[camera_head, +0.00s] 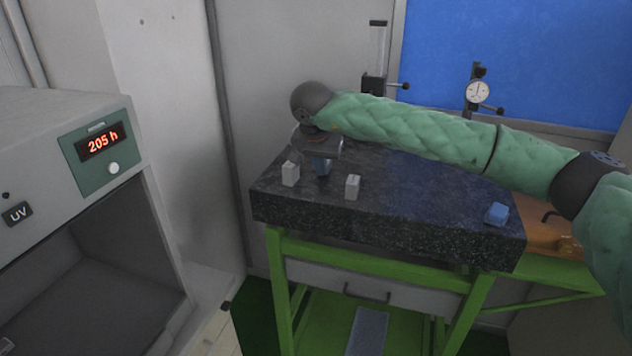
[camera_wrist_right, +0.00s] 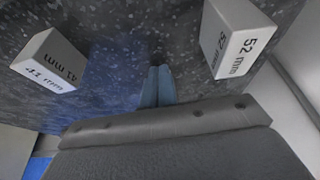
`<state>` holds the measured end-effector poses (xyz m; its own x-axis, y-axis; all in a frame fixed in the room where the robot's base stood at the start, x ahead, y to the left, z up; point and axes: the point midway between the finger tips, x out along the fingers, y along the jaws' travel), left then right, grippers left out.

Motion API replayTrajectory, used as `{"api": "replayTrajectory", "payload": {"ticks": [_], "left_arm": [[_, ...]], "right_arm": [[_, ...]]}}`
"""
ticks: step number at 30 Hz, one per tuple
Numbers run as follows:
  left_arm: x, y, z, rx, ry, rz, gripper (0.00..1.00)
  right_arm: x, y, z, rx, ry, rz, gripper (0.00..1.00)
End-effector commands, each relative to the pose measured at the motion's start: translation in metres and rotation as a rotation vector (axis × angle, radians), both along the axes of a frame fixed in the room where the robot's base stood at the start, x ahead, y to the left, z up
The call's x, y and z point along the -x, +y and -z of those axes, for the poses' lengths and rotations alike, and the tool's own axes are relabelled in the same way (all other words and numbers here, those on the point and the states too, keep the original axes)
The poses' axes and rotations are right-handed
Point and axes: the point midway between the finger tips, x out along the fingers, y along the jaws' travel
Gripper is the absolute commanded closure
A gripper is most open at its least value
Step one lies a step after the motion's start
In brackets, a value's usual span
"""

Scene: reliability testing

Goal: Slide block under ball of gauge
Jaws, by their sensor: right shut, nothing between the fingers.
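The dial gauge (camera_head: 478,92) stands on its post at the back right of the dark granite table. Its ball is too small to make out. Two pale blocks stand on the granite, a left one (camera_head: 290,173) and a right one (camera_head: 353,187). In the right wrist view they are marked 41 mm (camera_wrist_right: 50,62) and 52 mm (camera_wrist_right: 238,40). My right gripper (camera_head: 322,168) points down between these blocks. Its blue fingers (camera_wrist_right: 156,86) are shut and empty, apart from both blocks. My left gripper is not in view.
A blue block (camera_head: 497,213) lies near the granite's right end. Another post stand (camera_head: 377,62) is at the back, behind my right arm. A grey cabinet (camera_head: 60,180) with an open chamber stands at left. The granite's front middle (camera_head: 420,215) is clear.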

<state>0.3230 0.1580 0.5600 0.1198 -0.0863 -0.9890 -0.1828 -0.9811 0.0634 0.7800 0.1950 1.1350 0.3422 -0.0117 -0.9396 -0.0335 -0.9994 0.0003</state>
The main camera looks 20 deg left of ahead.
Motion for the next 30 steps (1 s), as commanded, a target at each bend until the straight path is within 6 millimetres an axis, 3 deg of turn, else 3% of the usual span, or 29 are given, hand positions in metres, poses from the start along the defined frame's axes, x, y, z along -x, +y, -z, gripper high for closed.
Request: {"api": "replayTrajectory", "payload": {"ticks": [14, 30], "left_arm": [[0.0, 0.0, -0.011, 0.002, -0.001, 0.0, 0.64], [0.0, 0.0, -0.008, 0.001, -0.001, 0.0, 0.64]], "right_arm": [[-0.006, 0.0, -0.002, 0.0, -0.001, 0.001, 1.0], [0.012, 0.0, -0.038, 0.0, 0.0, 0.001, 1.0]]}}
